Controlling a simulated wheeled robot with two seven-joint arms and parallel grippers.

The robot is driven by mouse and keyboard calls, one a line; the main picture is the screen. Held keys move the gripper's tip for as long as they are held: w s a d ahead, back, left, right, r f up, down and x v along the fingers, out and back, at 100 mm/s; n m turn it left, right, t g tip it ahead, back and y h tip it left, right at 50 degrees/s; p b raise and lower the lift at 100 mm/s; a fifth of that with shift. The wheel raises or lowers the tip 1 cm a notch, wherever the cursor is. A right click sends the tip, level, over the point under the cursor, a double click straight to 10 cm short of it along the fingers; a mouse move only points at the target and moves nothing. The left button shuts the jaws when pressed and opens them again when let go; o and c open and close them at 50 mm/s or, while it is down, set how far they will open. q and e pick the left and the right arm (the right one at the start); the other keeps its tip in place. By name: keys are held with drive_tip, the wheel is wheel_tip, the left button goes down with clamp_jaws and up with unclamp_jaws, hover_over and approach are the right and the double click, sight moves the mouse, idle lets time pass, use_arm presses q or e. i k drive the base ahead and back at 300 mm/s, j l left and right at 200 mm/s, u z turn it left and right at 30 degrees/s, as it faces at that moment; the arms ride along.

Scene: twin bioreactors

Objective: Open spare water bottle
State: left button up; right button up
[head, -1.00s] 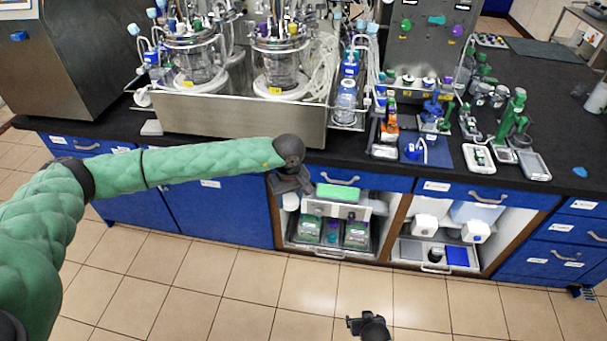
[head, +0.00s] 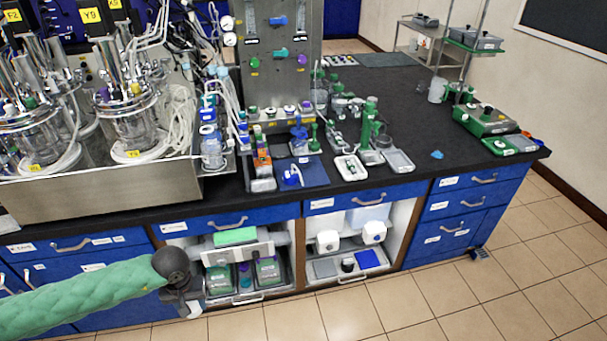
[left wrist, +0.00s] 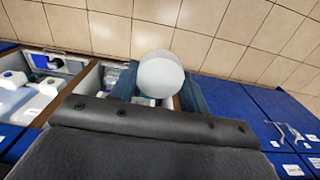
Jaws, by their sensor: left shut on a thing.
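My left gripper (head: 187,303) is low in front of the blue cabinets, at the left of the open shelf. It is shut on a round, pale white thing (left wrist: 160,75), which the left wrist view shows end-on between the fingers. In the head view only a small white part of it (head: 196,311) shows below the gripper, so I cannot tell whether it is a cap or a bottle. A clear bottle with blue on top (head: 211,148) stands at the right end of the steel tray; I cannot tell whether it is the spare water bottle. My right gripper is out of view.
The glass bioreactors (head: 130,115) stand in the steel tray (head: 100,190) on the black bench (head: 425,130). Open shelves below hold green-topped boxes (head: 268,270) and white containers (head: 327,241). Small tools crowd the middle of the bench. The tiled floor (head: 400,310) in front is clear.

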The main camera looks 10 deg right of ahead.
sight(210, 143)
drive_tip(key=i+l, duration=0.1)
drive_tip(key=l, duration=0.3)
drive_tip(key=i+l+z, duration=0.15)
drive_tip(key=l, duration=0.3)
drive_tip(key=i+l, duration=0.1)
drive_tip(key=l, duration=0.3)
drive_tip(key=i+l+z, duration=0.1)
drive_tip(key=l, duration=0.3)
drive_tip(key=i+l+z, duration=0.1)
drive_tip(key=l, duration=0.3)
drive_tip(key=i+l, duration=0.2)
drive_tip(key=l, duration=0.15)
